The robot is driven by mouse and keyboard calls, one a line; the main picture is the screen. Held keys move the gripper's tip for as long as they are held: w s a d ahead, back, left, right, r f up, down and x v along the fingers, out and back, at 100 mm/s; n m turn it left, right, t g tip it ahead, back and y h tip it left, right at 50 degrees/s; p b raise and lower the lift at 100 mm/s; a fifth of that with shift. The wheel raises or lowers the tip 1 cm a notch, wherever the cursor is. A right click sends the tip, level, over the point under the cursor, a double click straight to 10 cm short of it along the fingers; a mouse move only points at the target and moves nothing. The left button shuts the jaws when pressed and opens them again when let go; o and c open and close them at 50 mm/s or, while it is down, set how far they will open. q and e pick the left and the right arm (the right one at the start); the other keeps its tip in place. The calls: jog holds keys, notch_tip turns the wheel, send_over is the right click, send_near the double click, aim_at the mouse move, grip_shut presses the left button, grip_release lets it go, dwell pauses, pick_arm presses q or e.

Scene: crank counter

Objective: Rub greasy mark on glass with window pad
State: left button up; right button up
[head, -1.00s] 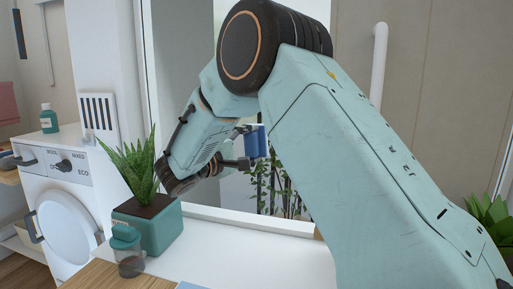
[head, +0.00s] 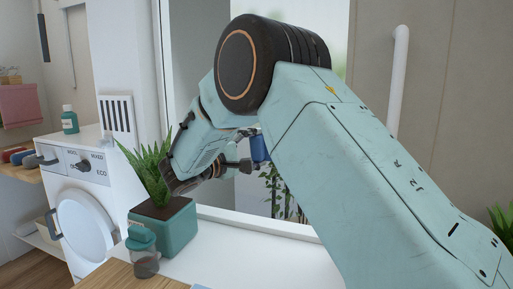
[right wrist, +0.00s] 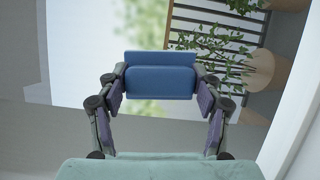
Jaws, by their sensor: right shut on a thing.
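The blue window pad (head: 259,148) is held in my right gripper (head: 248,158), partly hidden behind my right arm in the head view. In the right wrist view the pad (right wrist: 160,82) sits between the two fingers of my right gripper (right wrist: 161,90), which are shut on its sides. The window glass (head: 287,205) stands behind the pad, with plants showing through it. I cannot tell whether the pad touches the glass. I cannot make out a greasy mark; my arm covers much of the window. My left gripper is not in view.
A potted plant in a teal planter (head: 177,232) stands on the white counter (head: 250,250), close to my right wrist. A lidded jar (head: 145,262) stands in front of it. A white washing machine (head: 85,215) is at the left. A white vertical handle (head: 397,85) is at the right.

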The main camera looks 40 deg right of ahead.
jog(key=shift+s+d+r+m+b, duration=0.15)
jog(key=shift+s+r+b, duration=0.05)
jog(key=shift+r, duration=0.4)
jog(key=shift+s+d+r+m+b, duration=0.1)
jog(key=shift+s+r+m+b, duration=0.1)
jog(key=shift+r, duration=0.4)
jog(key=shift+s+d, duration=0.15)
jog(key=shift+s, duration=0.9)
jog(key=shift+c, duration=0.4)
jog(key=s+d, duration=0.1)
jog(key=s+d+b, duration=0.1)
jog(key=shift+s+d+f, duration=0.1)
jog(key=shift+s+f, duration=0.1)
jog(key=shift+s, duration=0.1)
jog(key=s+d+b, duration=0.2)
jog(key=s+d, duration=0.1)
jog(key=s, duration=0.2)
jog(key=shift+s, duration=0.3)
jog(key=shift+a, duration=0.1)
